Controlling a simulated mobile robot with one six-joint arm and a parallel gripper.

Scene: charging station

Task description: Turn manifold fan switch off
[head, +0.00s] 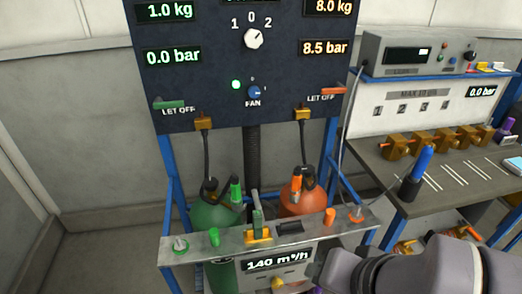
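The manifold fan switch (254,92) is a small blue round knob above the word FAN, low on the dark blue panel (205,105). Small marks stand around the knob, but its pointer is too small to read for certain. A green lamp (236,85) is lit to its left. A display (277,260) below reads 140 m³/h. My gripper (332,268) seems to be the dark end of my arm at the bottom right, below and apart from the panel. Its fingers cannot be made out.
A white selector knob (254,39) sits above the fan switch. LET OFF levers, green (169,104) and orange (334,91), flank it. Green (212,215) and orange (302,200) cylinders stand below, behind a grey shelf (205,245). A workbench (440,185) stands at right.

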